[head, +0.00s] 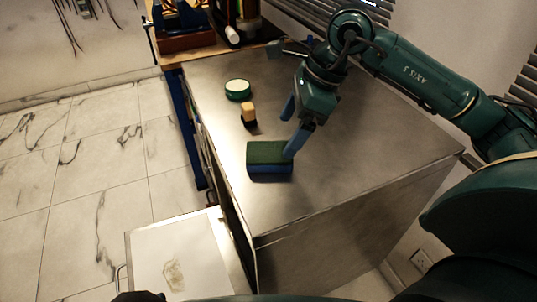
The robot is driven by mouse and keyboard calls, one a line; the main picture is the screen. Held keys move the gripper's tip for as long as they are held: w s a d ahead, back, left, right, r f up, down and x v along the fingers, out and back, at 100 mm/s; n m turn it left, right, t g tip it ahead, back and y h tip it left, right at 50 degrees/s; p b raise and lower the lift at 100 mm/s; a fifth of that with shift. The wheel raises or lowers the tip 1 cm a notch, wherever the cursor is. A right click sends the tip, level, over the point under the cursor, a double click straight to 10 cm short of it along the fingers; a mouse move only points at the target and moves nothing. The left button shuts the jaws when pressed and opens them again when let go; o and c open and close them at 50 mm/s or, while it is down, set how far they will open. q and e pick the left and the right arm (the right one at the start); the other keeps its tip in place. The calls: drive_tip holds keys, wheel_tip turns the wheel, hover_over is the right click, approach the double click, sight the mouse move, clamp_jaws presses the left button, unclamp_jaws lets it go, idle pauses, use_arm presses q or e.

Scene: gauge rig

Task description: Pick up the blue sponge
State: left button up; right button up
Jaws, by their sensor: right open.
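The blue sponge (270,169) lies flat on the metal worktop, with a dark green scouring layer on top and blue along its lower edge. My right gripper (290,131) reaches down from the upper right with its two blue fingers spread apart. One fingertip is at the sponge's right end; I cannot tell whether it touches. The other finger is farther back, above the worktop. Nothing shows between the fingers. My left gripper is not in view.
A round green tin with a pale lid (238,89) and a small tan-and-dark block (248,113) stand behind the sponge. The metal worktop (350,185) is clear to the right. A wooden bench (180,45) with equipment adjoins at the back. An open white drawer (180,262) juts out at lower left.

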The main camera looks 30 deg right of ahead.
sight(273, 151)
drive_tip(key=shift+w+x, duration=0.2)
drive_tip(key=shift+x, duration=1.55)
drive_tip(key=shift+w+x, duration=0.2)
drive_tip(key=shift+x, duration=1.55)
drive_tip(key=shift+r, duration=0.15)
drive_tip(key=shift+c, duration=0.6)
drive_tip(key=c, duration=1)
wheel_tip(273, 151, up, 10)
drive_tip(key=shift+r+p, duration=0.1)
drive_tip(key=shift+p, duration=0.3)
drive_tip(key=shift+c, duration=0.2)
